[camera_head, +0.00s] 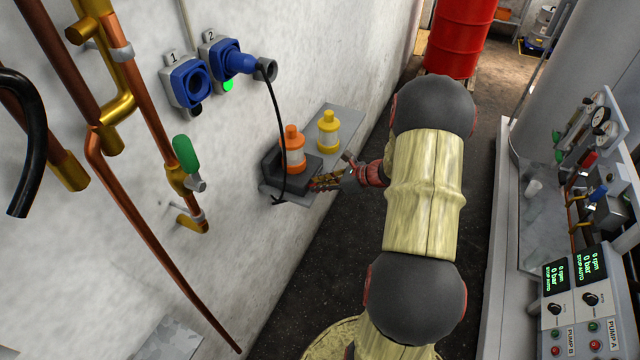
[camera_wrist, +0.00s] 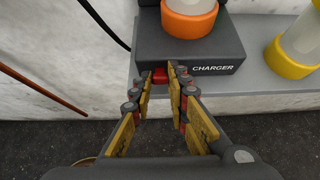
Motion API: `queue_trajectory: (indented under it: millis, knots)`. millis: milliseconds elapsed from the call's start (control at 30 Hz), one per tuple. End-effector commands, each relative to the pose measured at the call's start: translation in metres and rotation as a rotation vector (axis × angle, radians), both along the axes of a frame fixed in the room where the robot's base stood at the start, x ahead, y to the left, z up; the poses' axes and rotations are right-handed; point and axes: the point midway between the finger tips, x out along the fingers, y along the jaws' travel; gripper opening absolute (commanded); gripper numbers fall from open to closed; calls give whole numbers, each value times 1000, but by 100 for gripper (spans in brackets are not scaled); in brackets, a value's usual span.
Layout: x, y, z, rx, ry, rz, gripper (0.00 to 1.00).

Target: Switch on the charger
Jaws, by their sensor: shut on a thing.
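The charger (camera_wrist: 222,52) is a dark grey box with the word CHARGER on its front, on a grey wall shelf. It also shows in the head view (camera_head: 314,163). An orange-capped container (camera_head: 292,150) stands upright in it. A small red switch (camera_wrist: 160,77) sits at the charger's front, left of the lettering. My gripper (camera_wrist: 162,74) is at the charger's front, its fingertips closed around the red switch. The fingers partly hide the switch, and I cannot tell its position. In the head view my gripper (camera_head: 330,181) is at the shelf's front edge.
A yellow-capped container (camera_head: 328,131) stands on the shelf (camera_head: 345,120) behind the charger. A black cable hangs from blue socket 2 (camera_head: 224,56), beside a green light, down to the charger. Copper pipes (camera_head: 150,230) run along the left wall. A pump panel (camera_head: 580,300) stands at right.

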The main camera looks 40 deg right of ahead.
Motion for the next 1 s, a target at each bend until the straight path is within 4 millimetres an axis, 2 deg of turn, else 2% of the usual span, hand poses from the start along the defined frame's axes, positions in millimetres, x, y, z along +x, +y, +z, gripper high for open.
queue_trajectory:
  millis: [200,233,533,833,1000]
  knots:
    - [0,0,0,0,-1,0,0]
    - [0,0,0,0,-1,0,18]
    - [0,0,0,0,-1,0,35]
    - [-1,-1,1,0,-1,0,35]
    - [-13,-7,11,-1,-3,-2,35]
